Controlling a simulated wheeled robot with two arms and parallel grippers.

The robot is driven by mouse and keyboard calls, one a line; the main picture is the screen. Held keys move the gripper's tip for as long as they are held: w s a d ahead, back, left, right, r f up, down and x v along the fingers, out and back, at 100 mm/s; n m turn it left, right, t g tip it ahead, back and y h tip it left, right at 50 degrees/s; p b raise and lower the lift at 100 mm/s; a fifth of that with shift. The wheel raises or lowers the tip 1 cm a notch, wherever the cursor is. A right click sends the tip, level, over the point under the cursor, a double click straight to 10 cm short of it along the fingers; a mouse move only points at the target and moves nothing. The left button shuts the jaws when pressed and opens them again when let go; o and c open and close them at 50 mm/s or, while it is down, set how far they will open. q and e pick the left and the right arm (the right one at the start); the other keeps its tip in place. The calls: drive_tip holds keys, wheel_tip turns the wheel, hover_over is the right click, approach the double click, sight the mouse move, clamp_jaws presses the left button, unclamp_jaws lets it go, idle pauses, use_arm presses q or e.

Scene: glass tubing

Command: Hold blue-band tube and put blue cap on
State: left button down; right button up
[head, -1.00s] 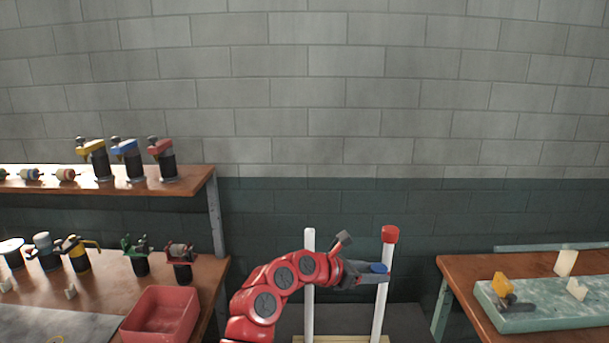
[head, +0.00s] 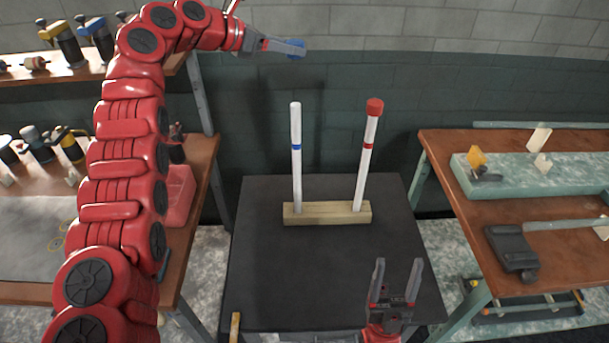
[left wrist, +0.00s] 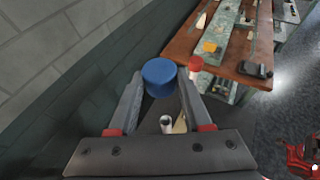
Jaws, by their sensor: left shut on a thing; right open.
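The blue-band tube (head: 296,165) stands upright and uncapped at the left of a wooden block (head: 328,213) on a dark table. Its white open top also shows in the left wrist view (left wrist: 167,124). A red-band tube (head: 366,160) with a red cap (head: 374,106) stands at the block's right end, leaning slightly. My left gripper (head: 296,47) is shut on the blue cap (head: 292,56), above the blue-band tube's top and apart from it. The cap shows between the fingers in the left wrist view (left wrist: 159,77). My right gripper (head: 397,283) is open and empty over the table's front right.
The dark table (head: 275,270) is mostly clear around the block. A side bench (head: 450,150) with a green slab stands at the right. A shelf and bench with clamps and a red bin (head: 180,200) stand at the left, partly behind my left arm.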

drive_tip(key=w+d+f+m+g+h, duration=0.2)
drive_tip(key=w+m+g+h, duration=0.15)
drive_tip(key=w, duration=0.35)
drive_tip(key=w+d+f+m+g+h, duration=0.25)
drive_tip(key=w+g+h, duration=0.2)
drive_tip(key=w, duration=0.25)
drive_tip(key=n+g+y, duration=0.7)
drive_tip(key=n+y, duration=0.2)
drive_tip(key=y, duration=0.4)
approach(297, 177)
drive_tip(key=shift+y, duration=0.3)
drive_tip(key=x, duration=0.9)
drive_tip(key=shift+w+f, duration=0.15)
drive_tip(key=shift+w, duration=0.65)
drive_tip(key=shift+w+r, duration=0.2)
drive_tip(key=shift+w, duration=0.1)
drive_tip(key=shift+c, duration=0.2)
